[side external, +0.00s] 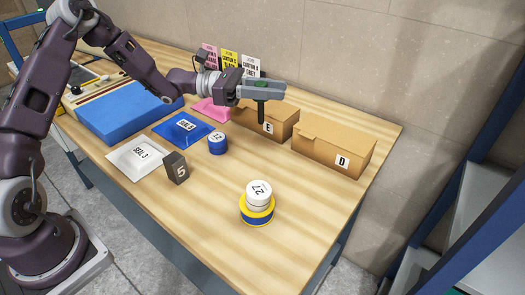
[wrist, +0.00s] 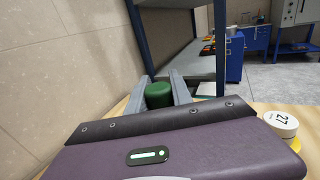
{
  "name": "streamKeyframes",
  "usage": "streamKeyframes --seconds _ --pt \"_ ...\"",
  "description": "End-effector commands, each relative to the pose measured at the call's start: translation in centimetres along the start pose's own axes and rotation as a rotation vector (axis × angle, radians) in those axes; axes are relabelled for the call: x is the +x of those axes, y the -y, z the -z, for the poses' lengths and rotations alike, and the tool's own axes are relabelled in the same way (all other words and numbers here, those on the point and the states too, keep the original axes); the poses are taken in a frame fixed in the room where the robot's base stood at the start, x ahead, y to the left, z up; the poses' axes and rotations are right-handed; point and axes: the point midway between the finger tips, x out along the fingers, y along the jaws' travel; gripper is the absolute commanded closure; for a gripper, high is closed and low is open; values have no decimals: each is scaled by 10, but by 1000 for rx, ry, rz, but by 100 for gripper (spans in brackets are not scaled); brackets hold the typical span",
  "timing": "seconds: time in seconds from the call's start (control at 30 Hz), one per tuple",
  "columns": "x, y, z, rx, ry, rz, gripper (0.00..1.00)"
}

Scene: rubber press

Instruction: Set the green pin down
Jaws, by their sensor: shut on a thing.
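My gripper (side external: 264,90) is shut on the green pin (wrist: 159,96). In the wrist view the pin's green rounded top shows between the two grey fingers. In the side view its dark shaft (side external: 261,112) hangs upright below the fingers. The shaft overlaps the front face of the cardboard box labelled E (side external: 280,122); I cannot tell whether it touches the box. Part of the pin is hidden by the fingers.
Cardboard box D (side external: 340,158) stands right of box E. A white roll marked 27 (side external: 259,190) sits on a yellow-blue roll (side external: 257,215) near the front. A blue roll marked 12 (side external: 217,147), a dark block marked 5 (side external: 177,170) and flat packets lie left. The table middle is clear.

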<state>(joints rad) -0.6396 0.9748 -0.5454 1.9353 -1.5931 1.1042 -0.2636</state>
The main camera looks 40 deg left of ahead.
Motion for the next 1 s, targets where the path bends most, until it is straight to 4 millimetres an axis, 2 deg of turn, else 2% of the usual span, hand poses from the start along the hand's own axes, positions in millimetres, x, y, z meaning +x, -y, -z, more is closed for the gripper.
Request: streamKeyframes --seconds 0.2,0.37,0.53,0.87,0.9,1.0 --pt "-5 -3 46 -3 1 -5 100" --pt "-5 -3 68 0 0 -5 100" --pt "-4 -2 97 -1 0 -4 100" --pt "-5 -2 102 1 0 -5 100" --pt "-5 -2 102 2 -1 -5 70" --pt "-5 -2 102 2 -1 -5 52"
